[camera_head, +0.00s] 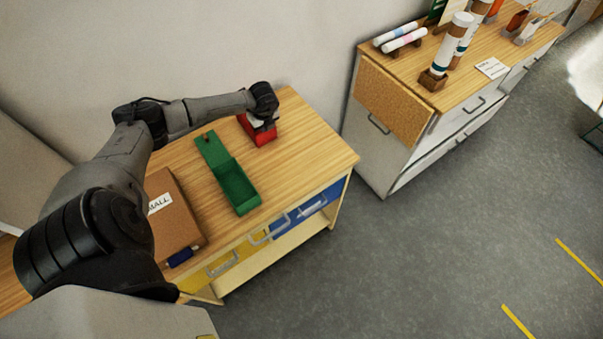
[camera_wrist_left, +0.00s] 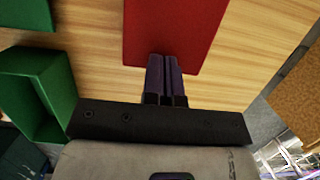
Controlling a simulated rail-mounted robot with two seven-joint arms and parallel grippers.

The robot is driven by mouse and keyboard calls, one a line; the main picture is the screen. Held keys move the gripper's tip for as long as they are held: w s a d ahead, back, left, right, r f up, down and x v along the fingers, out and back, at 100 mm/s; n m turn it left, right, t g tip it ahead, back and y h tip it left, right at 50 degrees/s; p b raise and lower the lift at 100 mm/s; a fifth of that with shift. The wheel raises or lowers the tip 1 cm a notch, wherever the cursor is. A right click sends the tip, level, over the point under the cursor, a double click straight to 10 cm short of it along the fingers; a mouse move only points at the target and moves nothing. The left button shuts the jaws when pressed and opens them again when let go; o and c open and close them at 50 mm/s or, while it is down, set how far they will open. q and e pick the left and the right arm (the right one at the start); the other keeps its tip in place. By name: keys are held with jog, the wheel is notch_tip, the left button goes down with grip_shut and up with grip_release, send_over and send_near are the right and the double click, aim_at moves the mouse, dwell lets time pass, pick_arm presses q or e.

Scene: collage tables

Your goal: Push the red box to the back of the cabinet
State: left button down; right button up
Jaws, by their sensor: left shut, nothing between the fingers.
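The red box (camera_head: 264,137) sits on the wooden top of the cabinet (camera_head: 310,150), near its back edge by the wall. My left gripper (camera_head: 258,122) reaches over the cabinet from the left and is at the red box, partly covering it. In the left wrist view the closed fingers (camera_wrist_left: 165,78) are side by side with nothing between them. Their tips meet or overlap the edge of the red box (camera_wrist_left: 175,30) there; I cannot tell whether they touch it. My right gripper is not in view.
A green open box (camera_head: 236,187) with its lid laid back lies left of the red box. A brown carton (camera_head: 177,222) marked "MALL" is further left. Yellow and blue drawers are below. A second cabinet (camera_head: 395,105) stands right, across a gap. The cabinet top's right side is clear.

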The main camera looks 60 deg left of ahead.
pick_arm(q)
jog(key=shift+s+a+f, duration=0.15)
jog(key=shift+a, duration=0.05)
